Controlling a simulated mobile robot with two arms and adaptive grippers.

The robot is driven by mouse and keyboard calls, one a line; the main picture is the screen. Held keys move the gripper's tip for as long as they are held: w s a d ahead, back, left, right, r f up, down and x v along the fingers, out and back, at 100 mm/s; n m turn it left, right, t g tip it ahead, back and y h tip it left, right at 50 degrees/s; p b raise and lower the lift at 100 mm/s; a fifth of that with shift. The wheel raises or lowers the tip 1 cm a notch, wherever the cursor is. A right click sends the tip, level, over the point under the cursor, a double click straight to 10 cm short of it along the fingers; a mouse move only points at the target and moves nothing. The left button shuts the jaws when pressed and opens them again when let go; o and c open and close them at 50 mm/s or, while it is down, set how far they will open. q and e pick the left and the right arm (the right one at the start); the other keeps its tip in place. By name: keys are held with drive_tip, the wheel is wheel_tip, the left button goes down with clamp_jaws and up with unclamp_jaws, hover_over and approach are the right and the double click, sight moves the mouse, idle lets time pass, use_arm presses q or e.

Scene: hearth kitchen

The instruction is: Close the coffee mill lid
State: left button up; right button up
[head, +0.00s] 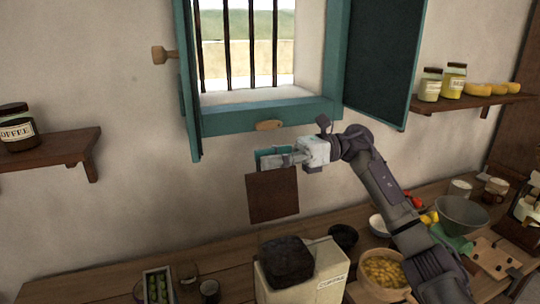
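A flat brown square panel (272,196), which looks like the lid, is upright above and behind the box. I cannot tell whether it is joined to the box. My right gripper (273,160) is at the panel's upper edge, seen from the side. Whether its fingers are apart or hold the panel is unclear. My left gripper is out of view.
A barred window (262,118) with teal frame and open shutters is behind my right gripper. A bowl of yellow pieces (384,274), a dark bowl (342,237) and a grey bowl (462,214) stand right of the mill. A crate (158,285) and jars are left.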

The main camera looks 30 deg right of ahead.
clamp_jaws()
